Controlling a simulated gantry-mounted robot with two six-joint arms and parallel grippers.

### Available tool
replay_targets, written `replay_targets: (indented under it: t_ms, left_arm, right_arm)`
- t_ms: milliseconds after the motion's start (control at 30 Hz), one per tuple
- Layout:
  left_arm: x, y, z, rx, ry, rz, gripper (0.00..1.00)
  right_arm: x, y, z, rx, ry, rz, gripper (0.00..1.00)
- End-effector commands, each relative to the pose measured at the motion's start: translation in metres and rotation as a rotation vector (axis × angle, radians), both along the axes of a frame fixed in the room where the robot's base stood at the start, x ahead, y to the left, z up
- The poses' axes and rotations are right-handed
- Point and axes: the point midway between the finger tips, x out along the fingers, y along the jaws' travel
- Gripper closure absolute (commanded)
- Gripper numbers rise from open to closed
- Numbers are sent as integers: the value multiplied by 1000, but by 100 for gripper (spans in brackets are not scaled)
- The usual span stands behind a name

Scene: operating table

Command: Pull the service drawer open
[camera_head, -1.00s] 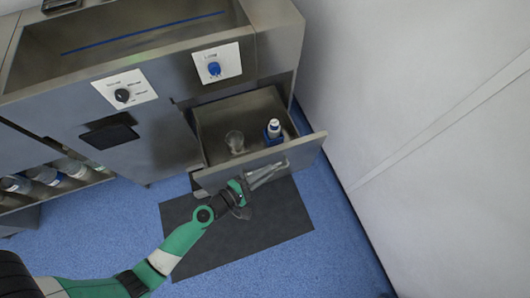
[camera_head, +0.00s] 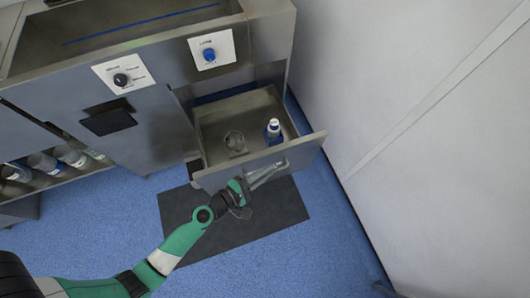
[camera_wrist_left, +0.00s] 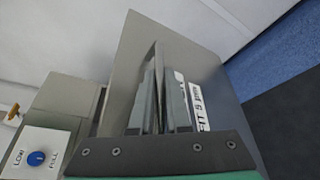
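The service drawer (camera_head: 215,176) is pulled well out of the metal cabinet (camera_head: 155,125). Its open inside shows a clear glass (camera_head: 235,142) and a white bottle with a blue base (camera_head: 273,132). The drawer's handle (camera_head: 268,176) runs along its front. My left gripper (camera_head: 258,178) is at this handle, in front of the drawer. In the left wrist view, the fingers (camera_wrist_left: 160,108) look closed around the handle bar (camera_wrist_left: 157,62), with the labelled drawer front (camera_wrist_left: 195,70) behind them. My right gripper is out of view.
A blue knob panel (camera_head: 212,50) and a black knob panel (camera_head: 123,77) are on the cabinet front. A white wall (camera_head: 430,120) is close at right. A dark mat (camera_head: 240,230) lies on the blue floor.

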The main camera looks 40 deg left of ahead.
Motion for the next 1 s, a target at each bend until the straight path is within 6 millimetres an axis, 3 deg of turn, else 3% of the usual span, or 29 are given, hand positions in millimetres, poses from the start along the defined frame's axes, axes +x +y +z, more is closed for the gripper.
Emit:
replay_targets:
  t_ms: [33,167,667,833,1000]
  left_arm:
    - [0,0,0,0,0,-1,80]
    - [0,0,0,0,1,-1,56]
    - [-2,1,0,0,0,1,55]
    - [-25,5,4,0,3,3,55]
    - [-66,13,12,-1,4,8,55]
  right_arm:
    - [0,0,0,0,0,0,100]
    - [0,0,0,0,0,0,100]
    - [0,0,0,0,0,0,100]
    - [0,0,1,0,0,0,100]
    - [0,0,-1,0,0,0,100]
